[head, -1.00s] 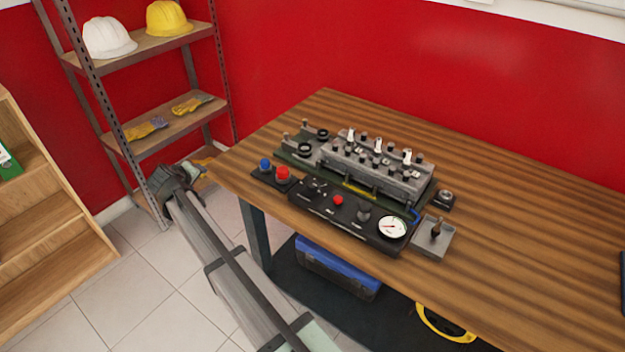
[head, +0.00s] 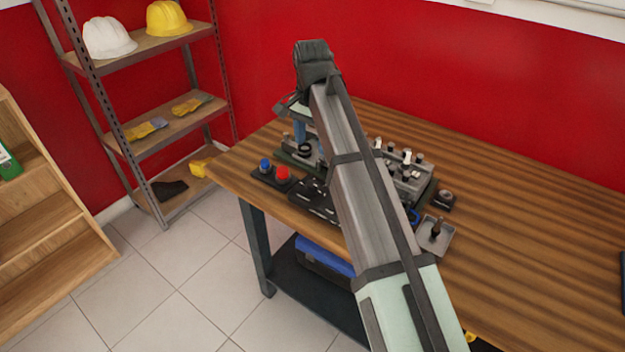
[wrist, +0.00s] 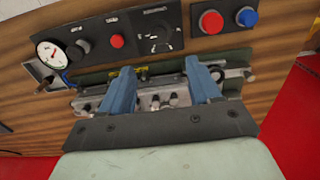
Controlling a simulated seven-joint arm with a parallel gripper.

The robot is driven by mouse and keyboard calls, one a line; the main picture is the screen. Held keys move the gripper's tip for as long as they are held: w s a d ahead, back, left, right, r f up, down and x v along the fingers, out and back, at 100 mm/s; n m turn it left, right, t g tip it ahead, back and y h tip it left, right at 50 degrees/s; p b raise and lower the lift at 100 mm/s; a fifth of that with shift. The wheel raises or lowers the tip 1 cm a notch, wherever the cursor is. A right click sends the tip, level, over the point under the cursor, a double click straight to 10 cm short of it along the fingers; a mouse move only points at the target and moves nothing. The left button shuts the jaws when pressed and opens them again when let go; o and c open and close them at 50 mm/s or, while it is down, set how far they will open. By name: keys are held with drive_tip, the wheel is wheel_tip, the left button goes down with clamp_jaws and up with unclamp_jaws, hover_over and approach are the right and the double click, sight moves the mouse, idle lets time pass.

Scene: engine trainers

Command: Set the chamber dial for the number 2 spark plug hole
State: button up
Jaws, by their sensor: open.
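The black control panel (head: 313,201) lies along the front of the engine trainer, partly hidden by my arm in the head view. In the wrist view, a dark dial with pale marks (wrist: 160,36) sits on this panel (wrist: 135,20), left of the red and blue buttons. Its setting is too small to read. The metal engine block (head: 405,188) with several plugs on top stands behind the panel. My gripper (wrist: 160,68) is open and empty, its two blue fingers apart, above the metal parts behind the panel. It also shows in the head view (head: 300,135).
A round gauge (wrist: 50,52) and a small red button (wrist: 117,41) share the panel. A large red button (head: 282,173) and blue button (head: 265,164) stand left of it. A small tray (head: 446,243) lies to the right. The bench (head: 540,230) is clear further right.

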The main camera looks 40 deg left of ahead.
sight(312, 183)
wheel_tip(312, 183, down, 14)
drive_tip(key=shift+d+r, duration=0.1)
drive_tip(key=shift+r, duration=0.1)
idle(0.4)
drive_tip(key=c, duration=1)
drive_tip(key=shift+c, duration=0.2)
